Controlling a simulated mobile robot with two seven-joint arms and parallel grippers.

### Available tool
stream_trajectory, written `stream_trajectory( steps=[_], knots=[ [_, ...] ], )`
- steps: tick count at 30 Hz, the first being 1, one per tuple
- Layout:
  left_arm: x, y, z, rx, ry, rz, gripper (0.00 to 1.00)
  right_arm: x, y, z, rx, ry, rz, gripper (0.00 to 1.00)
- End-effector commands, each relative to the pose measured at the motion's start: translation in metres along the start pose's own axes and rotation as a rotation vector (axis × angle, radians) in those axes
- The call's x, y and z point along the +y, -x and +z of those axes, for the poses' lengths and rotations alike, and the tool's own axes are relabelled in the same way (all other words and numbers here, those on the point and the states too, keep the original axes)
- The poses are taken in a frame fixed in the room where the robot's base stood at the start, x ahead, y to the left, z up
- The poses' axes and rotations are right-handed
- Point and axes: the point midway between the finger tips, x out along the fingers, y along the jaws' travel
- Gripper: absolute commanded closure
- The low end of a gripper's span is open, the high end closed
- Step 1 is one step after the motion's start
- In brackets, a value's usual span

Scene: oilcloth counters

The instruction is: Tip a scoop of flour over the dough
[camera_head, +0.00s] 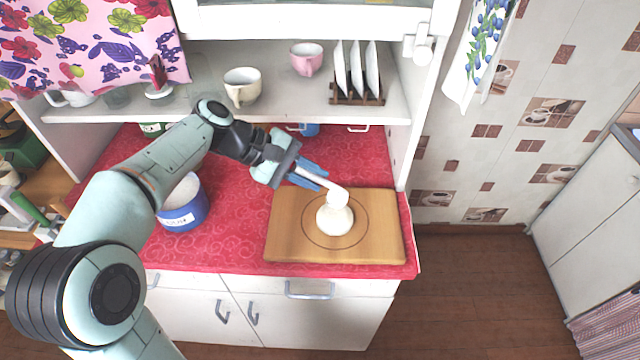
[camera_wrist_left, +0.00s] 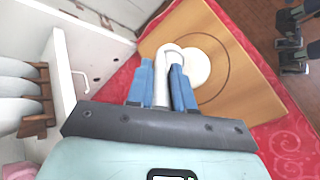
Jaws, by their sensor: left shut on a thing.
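My left gripper (camera_head: 308,176) is shut on the handle of a white scoop (camera_head: 338,197). The scoop also shows between the blue fingers (camera_wrist_left: 163,88) in the left wrist view. Its bowl is over the far side of the pale round dough (camera_head: 335,220); I cannot tell whether they touch or whether flour is in the bowl. The dough lies on a wooden board (camera_head: 285,235), inside a marked ring. A blue flour canister (camera_head: 182,217) with pale contents stands left of the board, partly behind my left arm.
The board lies near the right end of the red counter (camera_head: 235,245). A shelf (camera_head: 290,100) above the back holds a cream mug (camera_head: 242,87), a pink cup (camera_head: 306,60) and a plate rack (camera_head: 358,95). Red cloth between canister and board is clear.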

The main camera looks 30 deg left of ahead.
Motion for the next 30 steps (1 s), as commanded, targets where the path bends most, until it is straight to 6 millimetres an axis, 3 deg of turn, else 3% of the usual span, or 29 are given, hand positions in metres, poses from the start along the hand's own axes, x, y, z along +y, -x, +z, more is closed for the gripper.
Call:
stream_trajectory(
  steps=[1,3,12,30],
  knots=[
    [-0.011,-0.005,-0.006,-0.024,0.005,0.033,1.0,0.008,-0.019,0.003,-0.007,-0.002,0.003,0.42],
    [-0.016,-0.004,-0.01,-0.059,0.004,0.088,1.0,0.013,-0.032,0.004,-0.012,-0.004,0.004,0.42],
    [-0.03,-0.001,-0.02,-0.189,0.003,0.278,1.0,0.024,-0.07,-0.002,0.003,-0.005,0.002,0.42],
    [-0.032,0.003,-0.021,-0.232,0.001,0.343,1.0,0.023,-0.074,-0.01,0.027,-0.002,-0.004,0.42]
  ],
)
